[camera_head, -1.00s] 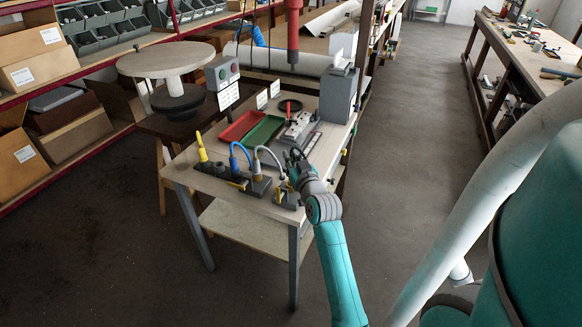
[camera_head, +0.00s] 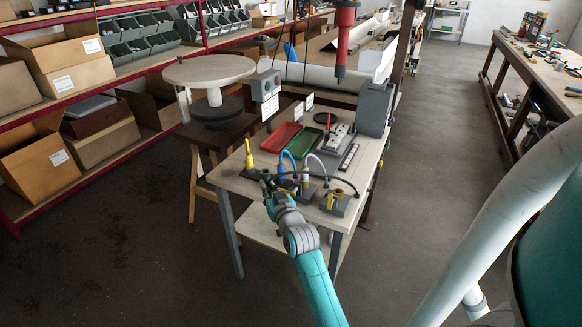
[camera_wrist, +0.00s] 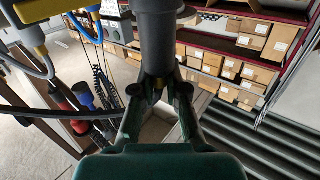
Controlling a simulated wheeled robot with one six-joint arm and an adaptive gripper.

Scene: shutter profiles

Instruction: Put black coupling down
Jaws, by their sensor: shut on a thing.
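The black coupling (camera_wrist: 160,45) is a dark upright cylinder in the middle of the wrist view, its upper end cut off by the frame. My gripper (camera_wrist: 157,92) has both fingers closed around its lower part. In the head view my gripper (camera_head: 267,178) is over the table's near left part, left of the holder with a yellow insert (camera_head: 336,201). The coupling is hard to make out there against the dark fingers. A thin black hose (camera_head: 345,180) arcs from near my gripper to the right. I cannot tell whether the coupling touches anything beneath it.
On the table (camera_head: 228,180) stand a yellow nozzle (camera_head: 249,155), a blue hose (camera_head: 289,158) and a white hose (camera_head: 321,162), close around my gripper. A red tray (camera_head: 280,138) and a green tray (camera_head: 304,142) lie behind. A round-topped stand (camera_head: 209,70) is at the back left.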

